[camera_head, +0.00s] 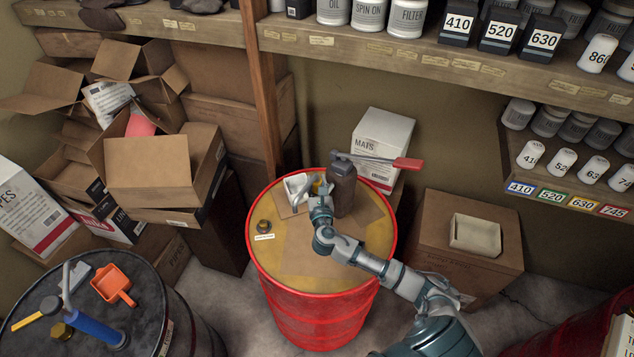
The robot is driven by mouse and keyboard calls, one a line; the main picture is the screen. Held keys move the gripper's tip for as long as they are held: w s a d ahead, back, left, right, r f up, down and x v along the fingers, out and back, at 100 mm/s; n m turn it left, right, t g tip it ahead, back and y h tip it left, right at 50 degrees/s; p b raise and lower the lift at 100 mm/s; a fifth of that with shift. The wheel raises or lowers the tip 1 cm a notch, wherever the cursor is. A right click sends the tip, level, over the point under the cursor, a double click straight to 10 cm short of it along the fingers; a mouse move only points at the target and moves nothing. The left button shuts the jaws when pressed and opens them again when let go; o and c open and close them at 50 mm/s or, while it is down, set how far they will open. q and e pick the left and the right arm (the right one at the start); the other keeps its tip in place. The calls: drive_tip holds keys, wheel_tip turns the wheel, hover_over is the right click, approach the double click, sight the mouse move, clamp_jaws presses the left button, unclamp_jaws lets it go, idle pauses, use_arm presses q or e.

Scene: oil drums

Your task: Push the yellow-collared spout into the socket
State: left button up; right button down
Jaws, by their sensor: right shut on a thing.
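My right arm comes in from the lower right over the red drum (318,310). My right gripper (319,203) is low over the back of the drum's tan top. It is shut on what looks like the yellow-collared spout (319,186), of which only a small yellow part shows behind the fingers. My left gripper is not in view.
A red-handled lever (405,163) reaches right from above the brown container. A white object (297,186) lies left of the gripper, and a brass fitting (264,226) farther left. A black drum (150,285) carries tools and an orange scoop (112,284). Boxes (460,240) crowd both sides.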

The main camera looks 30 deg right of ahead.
drive_tip(key=c, duration=0.7)
unclamp_jaws()
drive_tip(key=shift+c, duration=0.2)
drive_tip(key=shift+s+a+f, duration=0.1)
